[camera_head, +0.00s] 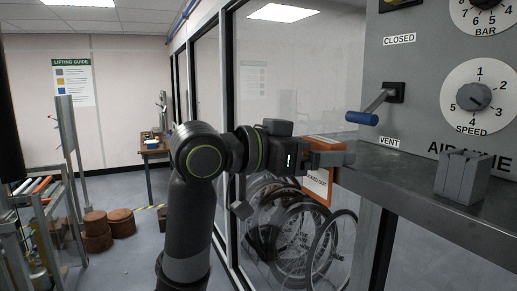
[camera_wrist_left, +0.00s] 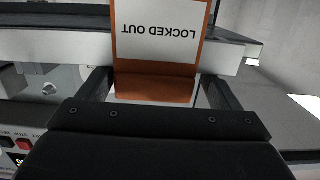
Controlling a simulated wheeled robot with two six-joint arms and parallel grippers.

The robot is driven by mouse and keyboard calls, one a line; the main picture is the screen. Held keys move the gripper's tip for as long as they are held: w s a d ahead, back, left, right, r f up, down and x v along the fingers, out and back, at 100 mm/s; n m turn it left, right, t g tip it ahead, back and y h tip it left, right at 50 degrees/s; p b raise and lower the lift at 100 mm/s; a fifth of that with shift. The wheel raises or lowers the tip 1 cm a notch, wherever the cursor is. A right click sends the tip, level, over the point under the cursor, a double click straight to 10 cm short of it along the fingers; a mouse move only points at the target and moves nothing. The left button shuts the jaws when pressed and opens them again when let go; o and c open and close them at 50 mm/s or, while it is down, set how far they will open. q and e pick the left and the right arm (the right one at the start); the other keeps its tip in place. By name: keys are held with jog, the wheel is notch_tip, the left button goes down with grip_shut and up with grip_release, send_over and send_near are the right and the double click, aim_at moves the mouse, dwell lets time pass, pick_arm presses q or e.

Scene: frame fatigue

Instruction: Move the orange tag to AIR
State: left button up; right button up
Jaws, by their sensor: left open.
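The orange tag (camera_head: 318,186) has a white face reading "LOCKED OUT". It stands at the left end of the grey ledge, partly hidden behind my left gripper (camera_head: 328,158). In the left wrist view the tag (camera_wrist_left: 158,50) appears upside down, with its orange edge between the fingers of the open left gripper (camera_wrist_left: 158,92). I cannot tell whether the fingers touch it. The "AIR LINE" lettering (camera_head: 450,150) is on the grey panel at the right, partly hidden by a grey slotted block (camera_head: 463,178) on the ledge. No tag shows in that block. My right gripper is not in view.
The grey ledge (camera_head: 400,172) runs under the panel (camera_head: 425,80). A blue-handled lever (camera_head: 362,118) sticks out above it, near "VENT". A speed dial (camera_head: 474,97) is on the panel. Bicycle wheels (camera_head: 290,235) show through glass below. The ledge between tag and block looks clear.

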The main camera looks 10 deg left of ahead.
pick_arm(q)
jog(key=shift+s+a+f+b, duration=0.15)
jog(key=shift+s+f+b, duration=0.05)
jog(key=shift+f+b, duration=0.15)
jog(key=b+v, duration=0.4)
jog(key=v, duration=1.3)
jog(key=shift+r, duration=0.35)
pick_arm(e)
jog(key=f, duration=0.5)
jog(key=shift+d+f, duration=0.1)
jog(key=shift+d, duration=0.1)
pick_arm(q)
jog(key=shift+w, duration=0.1)
